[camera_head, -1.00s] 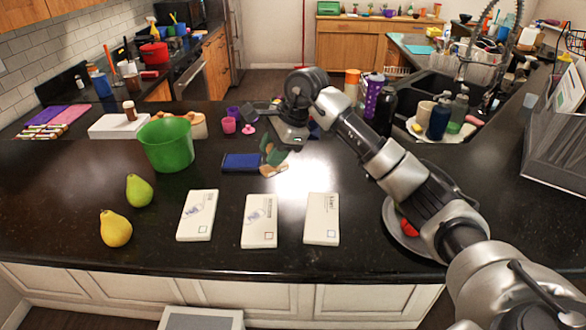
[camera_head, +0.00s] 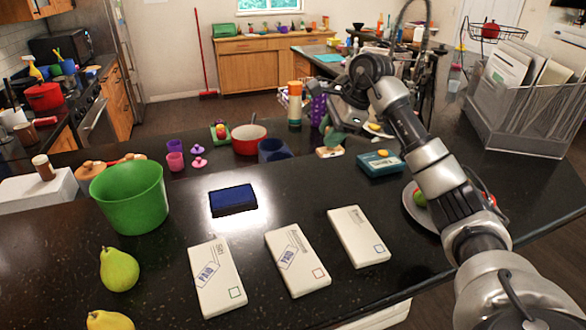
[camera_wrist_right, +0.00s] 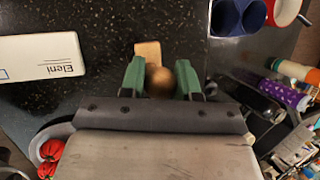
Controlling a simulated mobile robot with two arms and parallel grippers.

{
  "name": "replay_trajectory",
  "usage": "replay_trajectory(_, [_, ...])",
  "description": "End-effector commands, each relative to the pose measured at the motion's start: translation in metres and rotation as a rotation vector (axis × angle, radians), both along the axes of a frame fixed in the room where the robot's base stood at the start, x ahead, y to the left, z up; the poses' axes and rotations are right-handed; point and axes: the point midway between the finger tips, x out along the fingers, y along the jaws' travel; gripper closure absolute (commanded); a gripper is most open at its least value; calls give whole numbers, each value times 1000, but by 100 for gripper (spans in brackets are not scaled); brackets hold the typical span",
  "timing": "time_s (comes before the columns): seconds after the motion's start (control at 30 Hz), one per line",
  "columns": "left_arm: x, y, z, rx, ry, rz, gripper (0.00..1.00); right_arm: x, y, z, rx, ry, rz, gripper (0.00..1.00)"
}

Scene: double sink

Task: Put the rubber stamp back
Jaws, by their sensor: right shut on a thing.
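My right gripper (camera_head: 338,138) has green fingers and is shut on the rubber stamp (camera_head: 330,152). In the right wrist view the stamp's round brown knob (camera_wrist_right: 160,82) sits between the fingers (camera_wrist_right: 161,78), with its pale wooden base (camera_wrist_right: 148,52) showing beyond. I cannot tell whether the base touches the counter. The blue ink pad (camera_head: 233,198) lies open on the counter, left of and nearer than the gripper. Left (camera_head: 217,278) and middle (camera_head: 297,263) envelopes bear blue PAID marks; the right envelope (camera_head: 358,237) shows none. My left gripper is out of view.
A teal box (camera_head: 381,163) with a yellow top piece lies right of the gripper. A red pot (camera_head: 249,139), blue cups (camera_head: 274,150) and a purple bottle (camera_head: 318,110) stand close by.

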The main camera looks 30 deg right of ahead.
Motion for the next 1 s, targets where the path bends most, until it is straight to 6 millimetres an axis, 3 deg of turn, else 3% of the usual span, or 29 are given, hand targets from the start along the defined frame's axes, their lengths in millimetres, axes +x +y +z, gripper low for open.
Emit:
replay_trajectory(0.2, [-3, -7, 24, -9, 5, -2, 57, 31, 43, -26, 5, 3, 5, 84])
replay_trajectory(0.4, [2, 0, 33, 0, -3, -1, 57, 48, 62, -44, 3, 1, 1, 84])
replay_trajectory(0.53, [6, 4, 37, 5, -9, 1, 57, 50, 66, -52, 3, 1, 0, 84])
replay_trajectory(0.8, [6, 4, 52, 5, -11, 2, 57, 50, 66, -86, 3, 1, 0, 84])
replay_trajectory(1.0, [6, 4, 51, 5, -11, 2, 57, 50, 65, -89, -1, -1, 1, 84])
